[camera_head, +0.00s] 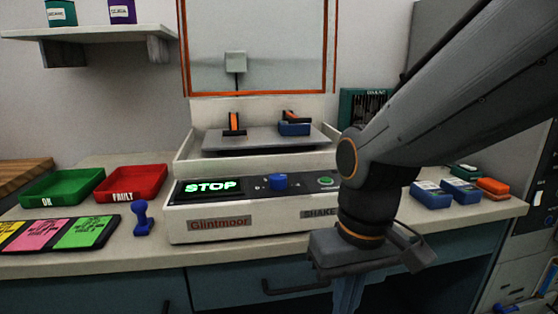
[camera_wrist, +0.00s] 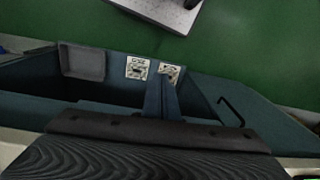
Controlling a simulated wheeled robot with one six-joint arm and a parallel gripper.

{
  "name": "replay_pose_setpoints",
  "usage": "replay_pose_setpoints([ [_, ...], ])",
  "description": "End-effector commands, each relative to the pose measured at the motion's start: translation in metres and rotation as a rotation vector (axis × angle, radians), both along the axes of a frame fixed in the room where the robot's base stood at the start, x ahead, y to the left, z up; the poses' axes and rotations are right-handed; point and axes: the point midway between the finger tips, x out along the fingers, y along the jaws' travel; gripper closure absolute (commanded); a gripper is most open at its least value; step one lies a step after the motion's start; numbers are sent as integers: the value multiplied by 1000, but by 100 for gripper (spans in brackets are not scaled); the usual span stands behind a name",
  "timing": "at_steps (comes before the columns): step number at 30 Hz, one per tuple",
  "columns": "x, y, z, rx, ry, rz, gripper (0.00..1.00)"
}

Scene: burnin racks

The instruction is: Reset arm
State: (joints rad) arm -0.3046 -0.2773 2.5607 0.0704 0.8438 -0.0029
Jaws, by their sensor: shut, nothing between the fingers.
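My arm comes in from the upper right in the head view and bends down at the wrist. My gripper (camera_head: 347,306) points downward in front of the bench's front edge, with its fingers together and nothing between them. The fingertips run to the bottom edge of the head view. In the wrist view, the dark gripper body fills the bottom and the narrow closed fingers (camera_wrist: 160,92) stick out from it. Part of the shaker machine's (camera_head: 222,224) front right is hidden behind my wrist.
The shaker's display reads STOP; its platform holds a blue item (camera_head: 294,129). Left are a green OK tray (camera_head: 62,188), a red FAULT tray (camera_head: 131,184) and coloured cards (camera_head: 72,233). Blue boxes (camera_head: 430,195) lie right. Drawer handles (camera_head: 296,287) stick out below.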

Motion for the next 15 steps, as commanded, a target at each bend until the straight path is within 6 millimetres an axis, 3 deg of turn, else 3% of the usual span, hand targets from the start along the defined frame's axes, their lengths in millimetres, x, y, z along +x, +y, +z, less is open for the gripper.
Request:
replay_pose_setpoints([
  [15,3,-29,44,-20,4,-97,100],
])
